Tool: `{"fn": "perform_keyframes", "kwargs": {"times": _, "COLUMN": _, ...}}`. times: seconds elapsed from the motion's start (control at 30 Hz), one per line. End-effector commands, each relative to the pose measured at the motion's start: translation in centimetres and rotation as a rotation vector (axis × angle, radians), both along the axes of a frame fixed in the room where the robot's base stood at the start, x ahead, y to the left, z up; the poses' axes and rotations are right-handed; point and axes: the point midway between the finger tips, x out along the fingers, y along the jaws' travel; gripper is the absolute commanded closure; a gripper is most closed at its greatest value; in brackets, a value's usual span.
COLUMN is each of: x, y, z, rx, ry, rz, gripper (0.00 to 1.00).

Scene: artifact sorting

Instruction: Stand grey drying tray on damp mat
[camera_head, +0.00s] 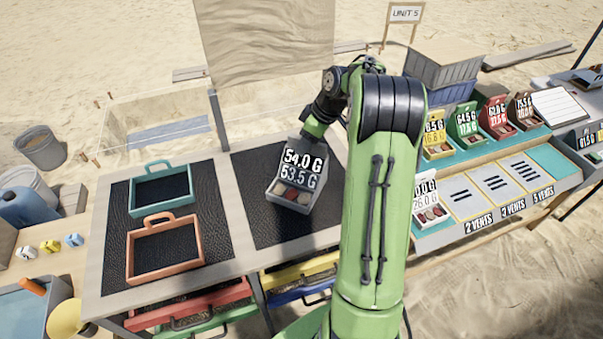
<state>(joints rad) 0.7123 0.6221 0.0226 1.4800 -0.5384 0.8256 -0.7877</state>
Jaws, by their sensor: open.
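The grey drying tray (310,196) holds several reddish and pale pieces, and its raised back panel reads 54.0 G over 53.5 G. It appears upright within the outline of the right-hand dark mat (262,225); whether its whole base touches the mat is hard to tell. My gripper (308,138) is open at the top of the tray's back panel, its fingertips mostly hidden. A second dark mat (118,215) lies to the left. No label shows which mat is the damp one.
A teal frame (163,202) and an orange frame (165,271) with handles occupy the left mat. At the right, a stepped stand holds several labelled trays, including a white one (430,220) and a yellow one (437,151). Coloured drawers (190,305) sit below the table.

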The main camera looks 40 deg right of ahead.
Motion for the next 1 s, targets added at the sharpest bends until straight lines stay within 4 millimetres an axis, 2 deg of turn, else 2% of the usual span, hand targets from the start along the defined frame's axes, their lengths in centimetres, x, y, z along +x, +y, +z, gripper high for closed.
{"fn": "perform_keyframes", "kwargs": {"times": 0.5, "x": -0.01, "y": 0.0, "z": -0.45, "rx": 0.0, "ry": 0.0, "rz": 0.0, "gripper": 0.55}}
{"fn": "perform_keyframes", "kwargs": {"times": 0.8, "x": -0.01, "y": -0.01, "z": -0.44, "rx": 0.0, "ry": 0.0, "rz": -0.001, "gripper": 1.0}}
{"fn": "perform_keyframes", "kwargs": {"times": 1.0, "x": -0.02, "y": -0.02, "z": -0.46, "rx": 0.0, "ry": 0.0, "rz": 0.0, "gripper": 1.0}}
